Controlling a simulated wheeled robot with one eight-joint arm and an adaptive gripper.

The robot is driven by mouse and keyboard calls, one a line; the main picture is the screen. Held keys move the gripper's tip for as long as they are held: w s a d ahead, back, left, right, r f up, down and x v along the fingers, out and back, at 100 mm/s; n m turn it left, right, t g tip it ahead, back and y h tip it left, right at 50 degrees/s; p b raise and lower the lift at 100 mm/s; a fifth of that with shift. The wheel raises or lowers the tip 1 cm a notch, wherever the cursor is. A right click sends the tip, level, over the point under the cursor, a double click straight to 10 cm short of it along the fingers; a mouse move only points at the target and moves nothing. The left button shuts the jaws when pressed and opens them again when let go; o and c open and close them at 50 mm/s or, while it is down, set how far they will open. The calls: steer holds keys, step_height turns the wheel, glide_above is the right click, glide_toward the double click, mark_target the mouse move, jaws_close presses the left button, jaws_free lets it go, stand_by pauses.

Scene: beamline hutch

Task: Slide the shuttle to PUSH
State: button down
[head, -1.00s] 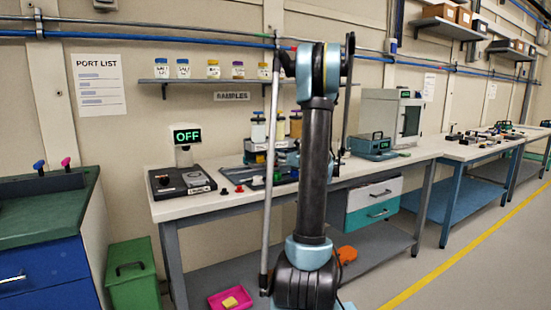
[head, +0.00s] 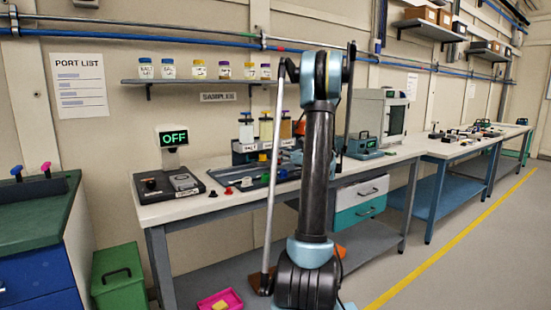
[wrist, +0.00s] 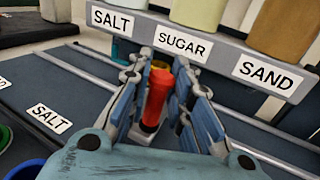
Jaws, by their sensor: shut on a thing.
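In the wrist view my gripper (wrist: 160,68) is shut on an upright red-orange cylinder (wrist: 157,95), which looks like the shuttle's handle. The cylinder has a dark lower part. It stands over a dark board (wrist: 85,90) with grey rails, in front of the rack labelled SALT, SUGAR and SAND. A white SALT label (wrist: 48,117) lies on the board. No PUSH mark can be read.
A black device (head: 168,186) with a display (head: 173,138) reading OFF stands left on the bench (head: 190,206). Small red and black pieces lie beside the board. A teal box (head: 363,146) stands to the right. A grey pole (head: 274,180) rises in front of the bench.

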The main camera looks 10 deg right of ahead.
steer(key=w+d, duration=0.3)
steer(key=d, duration=0.5)
steer(key=w+d, duration=0.3)
steer(key=d, duration=0.5)
steer(key=w+d, duration=0.3)
steer(key=d, duration=0.5)
steer(key=shift+w+d, duration=0.15)
steer(key=shift+w, duration=0.15)
steer(key=shift+w+d, duration=0.2)
steer(key=shift+d, duration=0.35)
steer(key=shift+d, duration=0.1)
steer(key=c, duration=1.6)
jaws_free()
steer(key=shift+w, duration=0.1)
steer(key=shift+o, duration=0.2)
steer(key=v, duration=1.2)
